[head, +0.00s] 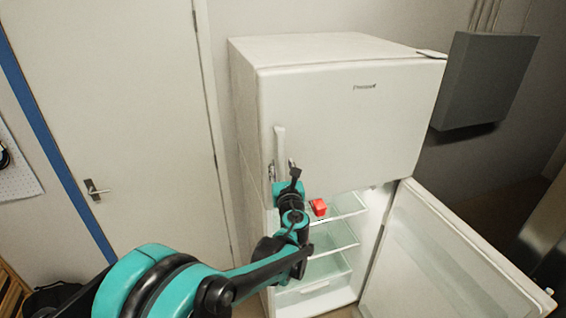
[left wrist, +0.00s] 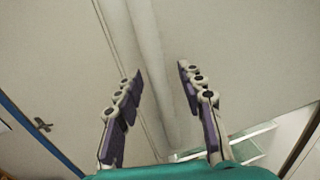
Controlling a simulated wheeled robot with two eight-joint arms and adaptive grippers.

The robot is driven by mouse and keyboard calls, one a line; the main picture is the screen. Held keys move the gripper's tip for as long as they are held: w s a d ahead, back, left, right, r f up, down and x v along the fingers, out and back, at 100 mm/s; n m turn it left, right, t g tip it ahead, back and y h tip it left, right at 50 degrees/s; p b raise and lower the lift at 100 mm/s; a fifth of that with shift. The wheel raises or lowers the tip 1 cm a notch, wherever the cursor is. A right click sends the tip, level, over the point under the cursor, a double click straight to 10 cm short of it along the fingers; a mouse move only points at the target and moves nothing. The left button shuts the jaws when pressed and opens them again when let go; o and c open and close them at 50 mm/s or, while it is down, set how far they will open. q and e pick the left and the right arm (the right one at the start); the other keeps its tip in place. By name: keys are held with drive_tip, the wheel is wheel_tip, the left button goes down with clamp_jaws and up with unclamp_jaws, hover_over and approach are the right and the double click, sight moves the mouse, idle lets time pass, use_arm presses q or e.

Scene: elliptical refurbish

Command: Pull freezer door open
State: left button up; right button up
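The white freezer door (head: 350,120) is the upper door of the fridge and is shut. Its upright white handle (head: 280,143) is on the door's left side. My left gripper (head: 282,168) is at the lower end of the handle, pointing up at the door. In the left wrist view my left gripper (left wrist: 160,85) has its two fingers well apart, with the pale handle strip (left wrist: 165,60) showing between them. I cannot tell whether either finger touches it. My right gripper is in neither view.
The lower fridge door (head: 440,260) stands open to the right, showing lit shelves and a red item (head: 319,207). A grey box (head: 485,80) hangs on the wall at right. A closed white room door (head: 110,110) is at left.

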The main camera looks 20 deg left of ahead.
use_arm(q)
drive_tip(key=shift+w+a, duration=0.35)
drive_tip(key=shift+w, duration=0.25)
clamp_jaws()
